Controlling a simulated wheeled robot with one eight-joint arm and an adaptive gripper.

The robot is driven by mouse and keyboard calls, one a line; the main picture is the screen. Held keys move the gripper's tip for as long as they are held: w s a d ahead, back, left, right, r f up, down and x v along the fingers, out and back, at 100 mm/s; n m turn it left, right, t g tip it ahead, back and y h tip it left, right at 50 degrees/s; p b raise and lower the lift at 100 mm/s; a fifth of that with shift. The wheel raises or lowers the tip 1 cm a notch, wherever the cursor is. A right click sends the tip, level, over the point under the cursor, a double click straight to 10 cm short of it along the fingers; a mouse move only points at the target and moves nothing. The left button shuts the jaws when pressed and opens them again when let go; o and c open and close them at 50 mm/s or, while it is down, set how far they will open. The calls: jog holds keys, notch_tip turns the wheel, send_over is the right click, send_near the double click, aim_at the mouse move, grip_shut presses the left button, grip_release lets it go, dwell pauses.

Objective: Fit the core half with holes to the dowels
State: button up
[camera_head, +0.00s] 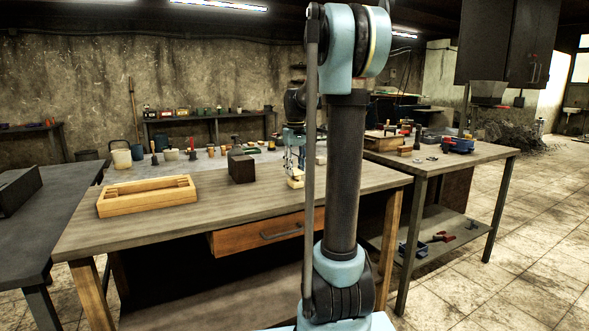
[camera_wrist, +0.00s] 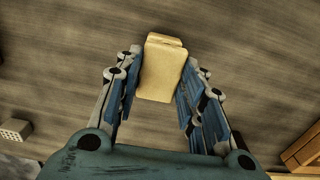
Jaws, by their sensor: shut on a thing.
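My gripper (camera_wrist: 160,95) has its fingers on both sides of a smooth tan block (camera_wrist: 162,68) with a stepped far end, over the wooden workbench (camera_wrist: 240,50). In the head view my gripper (camera_head: 295,162) points down, and the tan block (camera_head: 295,182) shows low between its fingers, near the bench's right part. My arm partly hides this spot. I cannot tell if the block touches the bench. No holes or dowels can be made out on the block's visible face.
A wooden frame box (camera_head: 147,203) lies on the bench's left part. A dark block (camera_head: 240,167) stands left of my gripper. A small pale block with a dotted face (camera_wrist: 15,130) and a wooden edge (camera_wrist: 303,152) show in the wrist view. The bench front is clear.

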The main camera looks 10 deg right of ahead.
aim_at(295, 170)
jog(key=shift+f, duration=0.5)
jog(key=o, duration=1.2)
notch_tip(295, 170, up, 12)
jog(key=shift+f, duration=0.1)
jog(key=s+f+m, duration=0.1)
jog(key=s+f, duration=0.8)
jog(key=s, duration=0.2)
jog(key=s+f+m+t, duration=0.1)
jog(key=s+f, duration=0.9)
jog(key=s, duration=0.2)
jog(key=s+f+m+t, duration=0.1)
jog(key=s+f, duration=0.8)
jog(key=s, duration=0.2)
jog(key=shift+s+a+f, duration=0.1)
jog(key=shift+s+f, duration=0.15)
jog(key=shift+s, duration=0.1)
